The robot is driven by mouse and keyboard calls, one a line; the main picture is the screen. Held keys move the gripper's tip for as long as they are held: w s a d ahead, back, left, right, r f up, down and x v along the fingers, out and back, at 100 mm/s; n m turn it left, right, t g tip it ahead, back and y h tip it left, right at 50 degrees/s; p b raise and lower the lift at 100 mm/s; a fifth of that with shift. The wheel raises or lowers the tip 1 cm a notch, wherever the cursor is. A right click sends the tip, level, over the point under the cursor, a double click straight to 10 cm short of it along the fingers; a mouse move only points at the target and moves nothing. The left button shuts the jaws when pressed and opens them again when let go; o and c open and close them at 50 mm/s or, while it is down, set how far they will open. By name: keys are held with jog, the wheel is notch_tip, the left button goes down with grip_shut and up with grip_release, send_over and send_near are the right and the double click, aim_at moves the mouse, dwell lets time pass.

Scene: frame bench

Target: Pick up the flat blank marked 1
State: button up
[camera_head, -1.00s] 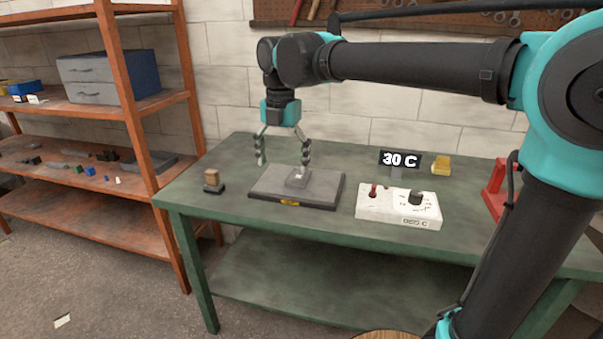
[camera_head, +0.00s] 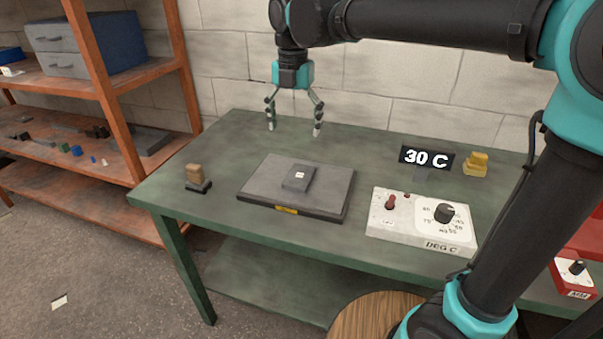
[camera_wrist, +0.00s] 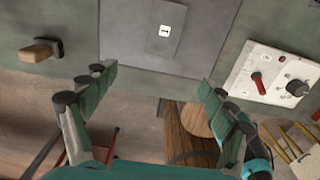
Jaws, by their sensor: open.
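The flat blank marked 1 (camera_head: 298,177) is a small dark grey slab with a white label. It lies flat on a grey plate (camera_head: 262,183) on the green bench. It also shows at the top of the wrist view (camera_wrist: 166,27), where the label reads 1. My gripper (camera_head: 294,130) is open and empty, with its fingers pointing down. In the head view its fingertips appear above and behind the blank, apart from it. In the wrist view the two fingers (camera_wrist: 152,80) are spread wide, and the blank lies beyond them, uncovered.
A white control box (camera_head: 420,222) with a red switch and black dial stands right of the plate. Behind it are a 30 C display (camera_head: 426,158) and a yellow block (camera_head: 476,164). A wooden-topped stamp-like item (camera_head: 195,178) stands left. A shelf (camera_head: 150,100) is further left.

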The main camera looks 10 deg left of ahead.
send_over(296, 182)
notch_tip(296, 182, down, 10)
jog(key=shift+w+a+f, duration=0.1)
jog(key=shift+w+a, duration=0.05)
jog(key=shift+f, duration=2.8)
jog(key=shift+c, duration=0.3)
jog(key=c, duration=1.8)
jog(key=shift+r, duration=0.1)
jog(key=shift+c, duration=0.2)
jog(key=shift+r, duration=0.1)
